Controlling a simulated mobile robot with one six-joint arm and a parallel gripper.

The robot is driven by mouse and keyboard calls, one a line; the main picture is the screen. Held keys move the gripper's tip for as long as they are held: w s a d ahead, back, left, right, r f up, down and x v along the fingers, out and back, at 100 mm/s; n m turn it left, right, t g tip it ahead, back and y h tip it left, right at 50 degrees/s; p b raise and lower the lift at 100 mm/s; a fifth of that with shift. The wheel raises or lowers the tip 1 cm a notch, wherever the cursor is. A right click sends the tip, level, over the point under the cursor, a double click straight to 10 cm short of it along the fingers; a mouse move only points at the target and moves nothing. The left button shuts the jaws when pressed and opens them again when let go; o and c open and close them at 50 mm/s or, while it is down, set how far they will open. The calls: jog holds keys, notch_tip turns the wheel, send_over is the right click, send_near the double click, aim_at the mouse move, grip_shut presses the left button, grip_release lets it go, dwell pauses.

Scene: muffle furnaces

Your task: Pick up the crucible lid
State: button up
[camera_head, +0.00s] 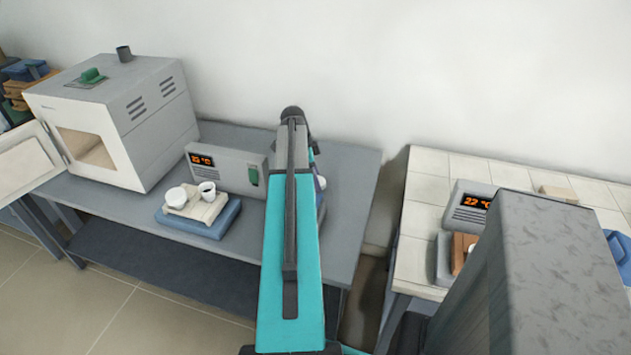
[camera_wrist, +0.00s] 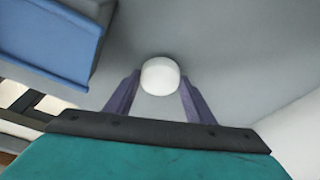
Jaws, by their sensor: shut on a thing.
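My gripper (camera_wrist: 160,88) is shut on a small round white crucible lid (camera_wrist: 161,77), which sits between the two purple fingertips in the wrist view. Below the lid there is a plain grey surface, and I cannot tell how far the lid is above it. On a blue block (camera_head: 203,227) on the grey table (camera_head: 345,190), a pale board (camera_head: 190,209) carries a white round piece (camera_head: 176,197) and a small white cup with a dark inside (camera_head: 207,190).
A muffle furnace (camera_head: 150,110) with an open door (camera_head: 25,163) stands at left. A controller (camera_head: 228,168) reading about 23 °C stands beside it. A second, tiled table (camera_head: 425,215) holds another controller (camera_head: 470,212). A blue block (camera_wrist: 50,40) is close left in the wrist view.

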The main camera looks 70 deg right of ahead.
notch_tip(320, 180, up, 9)
jog(key=b, duration=0.1)
jog(key=shift+f, duration=0.15)
dwell(0.3)
dwell(0.5)
